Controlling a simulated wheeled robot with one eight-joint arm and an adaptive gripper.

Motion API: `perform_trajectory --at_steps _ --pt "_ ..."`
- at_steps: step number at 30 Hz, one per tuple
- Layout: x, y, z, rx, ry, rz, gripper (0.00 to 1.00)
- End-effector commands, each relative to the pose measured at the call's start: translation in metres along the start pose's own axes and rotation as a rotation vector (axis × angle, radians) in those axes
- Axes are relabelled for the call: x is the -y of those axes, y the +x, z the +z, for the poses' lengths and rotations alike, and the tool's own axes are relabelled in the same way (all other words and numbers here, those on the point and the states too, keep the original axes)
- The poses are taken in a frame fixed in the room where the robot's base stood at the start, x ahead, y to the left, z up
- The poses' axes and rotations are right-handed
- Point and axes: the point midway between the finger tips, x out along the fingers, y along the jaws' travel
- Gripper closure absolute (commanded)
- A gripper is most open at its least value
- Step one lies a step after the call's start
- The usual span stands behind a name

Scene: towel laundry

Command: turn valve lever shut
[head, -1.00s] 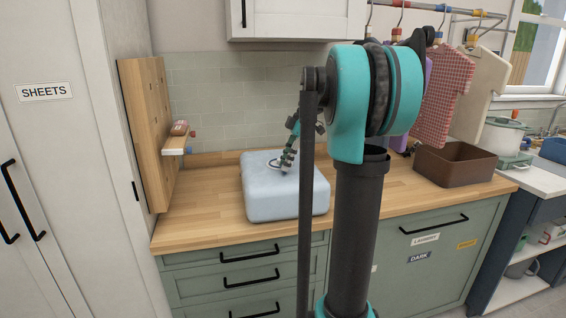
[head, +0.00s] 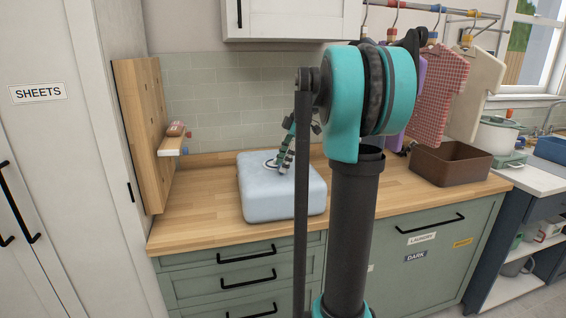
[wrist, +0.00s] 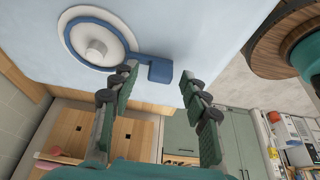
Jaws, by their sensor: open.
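The valve is a round white hub (wrist: 95,50) with a blue ring, set on the light blue box (head: 281,198). Its blue lever (wrist: 160,70) sticks out from the ring to the right in the wrist view and ends in a block. My gripper (wrist: 159,78) is open, with its fingertips on either side of the lever's end block. The left fingertip looks close to the lever arm; I cannot tell whether either finger touches. In the head view my gripper (head: 283,163) is over the top of the box, and my arm hides part of the scene.
The box stands on a wooden counter (head: 190,222). A wooden pegboard (head: 138,130) with a small shelf (head: 171,145) stands at left. A brown bin (head: 450,166) and hanging clothes (head: 438,95) are at right. The counter left of the box is clear.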

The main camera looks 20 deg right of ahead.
Motion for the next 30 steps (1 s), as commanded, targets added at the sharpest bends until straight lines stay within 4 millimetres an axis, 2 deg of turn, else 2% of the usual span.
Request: perform_trajectory --at_steps 5,15,21,30 --pt "0.0 -0.011 0.0 0.0 0.002 0.001 0.54" --pt "0.0 -0.077 0.001 0.0 0.002 0.0 0.54" --pt "0.0 -0.107 0.001 0.0 0.002 0.0 0.54" --pt "0.0 -0.12 0.0 0.0 0.0 0.0 0.54"
